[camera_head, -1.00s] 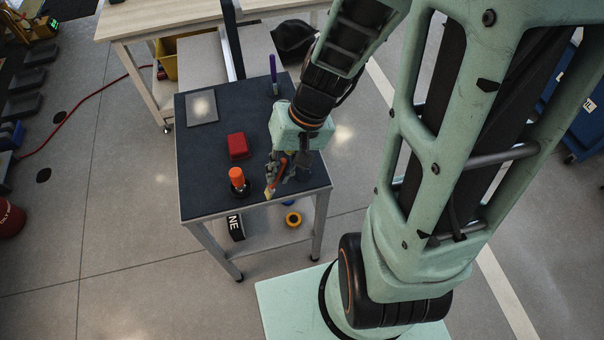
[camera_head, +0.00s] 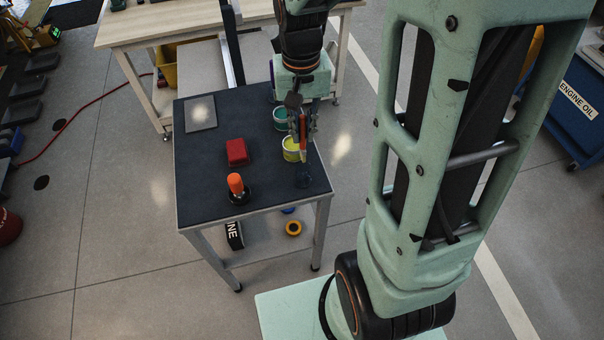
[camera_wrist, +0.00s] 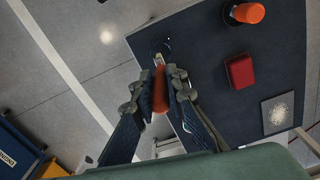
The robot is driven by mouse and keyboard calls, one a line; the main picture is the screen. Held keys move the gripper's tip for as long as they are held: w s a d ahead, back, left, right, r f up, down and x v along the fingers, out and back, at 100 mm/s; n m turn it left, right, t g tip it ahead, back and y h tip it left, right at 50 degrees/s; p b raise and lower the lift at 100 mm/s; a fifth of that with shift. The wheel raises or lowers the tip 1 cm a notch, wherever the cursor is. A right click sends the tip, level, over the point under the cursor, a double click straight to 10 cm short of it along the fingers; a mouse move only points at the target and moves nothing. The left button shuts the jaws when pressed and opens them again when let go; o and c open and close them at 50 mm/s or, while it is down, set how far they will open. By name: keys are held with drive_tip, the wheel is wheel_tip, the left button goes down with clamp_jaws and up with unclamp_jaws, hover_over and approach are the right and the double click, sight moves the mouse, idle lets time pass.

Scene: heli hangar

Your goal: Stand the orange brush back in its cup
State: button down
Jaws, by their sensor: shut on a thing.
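My gripper (camera_head: 302,133) is shut on the orange brush (camera_head: 303,148), which hangs roughly upright over the right side of the dark table. The brush also shows between the fingers in the wrist view (camera_wrist: 160,91). A yellow cup (camera_head: 288,156) stands just behind and left of the brush in the head view, partly covered by it. A teal cup (camera_head: 279,119) stands farther back, and a dark blue cup (camera_head: 303,181) stands nearer the front edge. I cannot tell whether the brush's lower end touches the yellow cup.
A red box (camera_head: 237,152) and an orange-topped dark object (camera_head: 236,185) stand left of the cups. A grey square plate (camera_head: 201,114) lies at the table's back left. The table's front left is clear.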

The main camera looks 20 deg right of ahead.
sight(303, 161)
wheel_tip(303, 161, down, 9)
drive_tip(key=shift+s+f, duration=0.1)
drive_tip(key=shift+f, duration=0.3)
drive_tip(key=shift+r, duration=0.15)
drive_tip(key=shift+f+b, duration=0.6)
drive_tip(key=shift+b, duration=0.1)
drive_tip(key=c, duration=1.9)
unclamp_jaws()
drive_tip(key=shift+c, duration=0.2)
